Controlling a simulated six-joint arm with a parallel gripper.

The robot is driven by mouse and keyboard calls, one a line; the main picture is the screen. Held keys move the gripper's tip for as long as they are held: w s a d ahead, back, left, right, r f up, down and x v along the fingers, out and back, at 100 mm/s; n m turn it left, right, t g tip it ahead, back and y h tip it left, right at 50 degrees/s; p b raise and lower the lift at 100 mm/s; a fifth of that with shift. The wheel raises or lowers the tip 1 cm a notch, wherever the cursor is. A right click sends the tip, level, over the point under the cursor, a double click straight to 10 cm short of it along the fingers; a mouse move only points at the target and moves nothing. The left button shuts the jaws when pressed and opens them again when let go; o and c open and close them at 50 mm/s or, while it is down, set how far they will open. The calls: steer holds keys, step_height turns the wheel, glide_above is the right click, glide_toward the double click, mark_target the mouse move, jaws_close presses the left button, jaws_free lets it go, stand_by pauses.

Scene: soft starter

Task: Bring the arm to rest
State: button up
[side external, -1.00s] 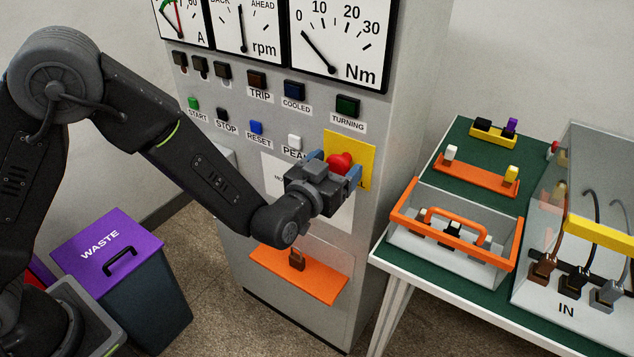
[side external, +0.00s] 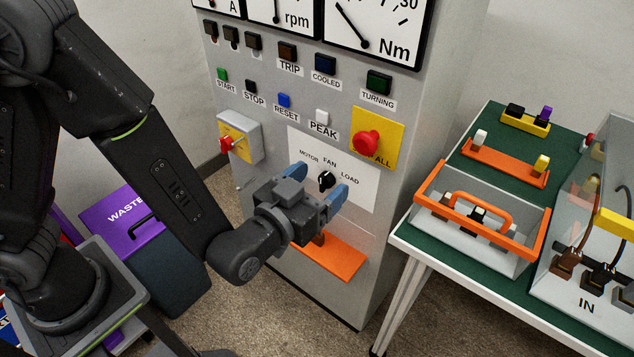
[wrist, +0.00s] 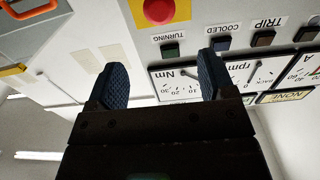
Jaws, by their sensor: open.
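My gripper (side external: 320,183) is open and empty in the side external view. I cannot tell how far the fingers are from the plate. In the wrist view my gripper (wrist: 163,85) also shows its two fingers spread with nothing between them. The red stop button (side external: 368,143) on its yellow plate is above and right of my gripper, apart from it. It also shows in the wrist view (wrist: 158,10).
A green-topped table (side external: 428,242) with an orange-rimmed tray (side external: 540,235) and a clear box marked IN stands to the right. An orange shelf (side external: 340,257) sticks out below my gripper. A purple-lidded WASTE bin (side external: 120,225) stands on the floor at left. Floor between cabinet and table is partly clear.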

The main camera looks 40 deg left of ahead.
steer(key=a+r+g+h, duration=0.3)
steer(key=a+r+g, duration=0.3)
steer(key=r, duration=0.2)
steer(key=s+a+r+g+y, duration=0.1)
steer(key=s+a+g, duration=0.2)
steer(key=s+a, duration=0.3)
steer(key=s+a+r+g+y, duration=0.1)
steer(key=s+a, duration=0.4)
steer(key=s, duration=0.5)
steer(key=shift+s+a+g+y, duration=0.3)
steer(key=shift+g+y, duration=0.2)
steer(key=shift+g, duration=0.7)
steer(key=shift+w+r, duration=0.1)
stand_by(0.8)
